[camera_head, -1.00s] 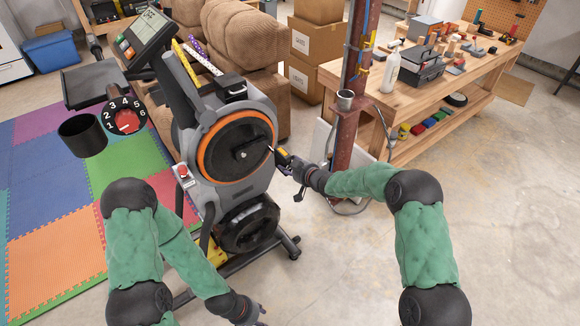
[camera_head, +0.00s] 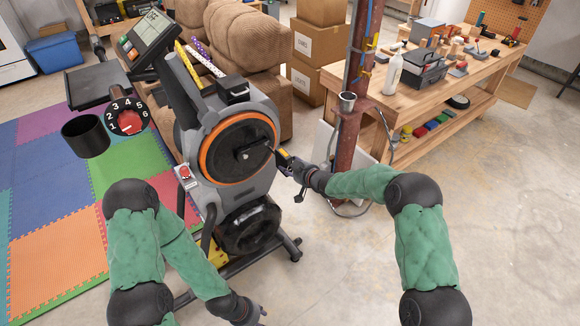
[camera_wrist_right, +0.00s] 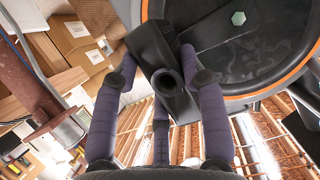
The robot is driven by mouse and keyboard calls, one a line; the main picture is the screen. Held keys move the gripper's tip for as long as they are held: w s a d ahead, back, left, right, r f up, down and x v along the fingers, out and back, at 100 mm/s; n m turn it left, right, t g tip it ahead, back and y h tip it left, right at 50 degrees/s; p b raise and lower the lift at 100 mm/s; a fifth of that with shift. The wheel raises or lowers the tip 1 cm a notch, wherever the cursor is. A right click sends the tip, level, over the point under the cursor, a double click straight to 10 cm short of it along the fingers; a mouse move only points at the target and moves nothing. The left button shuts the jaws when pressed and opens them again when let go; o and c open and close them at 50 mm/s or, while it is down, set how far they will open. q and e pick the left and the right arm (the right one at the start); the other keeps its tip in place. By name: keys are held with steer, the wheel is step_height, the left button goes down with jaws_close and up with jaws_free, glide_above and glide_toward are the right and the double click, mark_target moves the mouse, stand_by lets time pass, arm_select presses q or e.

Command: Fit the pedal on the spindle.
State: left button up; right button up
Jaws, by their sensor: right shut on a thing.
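My right gripper (camera_head: 279,155) is at the right side of the bike's round disc (camera_head: 216,164) in the head view. In the right wrist view, my right gripper (camera_wrist_right: 160,75) has its fingers shut around a black block with a round hole, which I take to be the pedal (camera_wrist_right: 163,52). The dark crank arm (camera_wrist_right: 213,31), with a hex bolt, lies on the disc just behind the pedal. I cannot tell whether they touch. The spindle is hidden. My left gripper (camera_head: 262,312) is low in the head view, small and dark, away from the bike.
The bike's console (camera_head: 150,35) stands at upper left. A rusty post (camera_head: 347,140) with a metal cup (camera_head: 347,101) stands right of the bike. A workbench (camera_head: 425,115) with tools is beyond it. The floor at right is clear.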

steer(key=shift+w+a+p, duration=0.15)
steer(key=shift+w+a, duration=0.45)
steer(key=shift+w, duration=0.3)
steer(key=shift+w+a+p, duration=0.15)
steer(key=shift+w+a, duration=0.45)
steer(key=shift+w, duration=0.25)
stand_by(2.2)
steer(key=shift+w+a+p, duration=0.6)
steer(key=shift+w+a, duration=0.25)
steer(key=shift+w, duration=0.25)
stand_by(2.9)
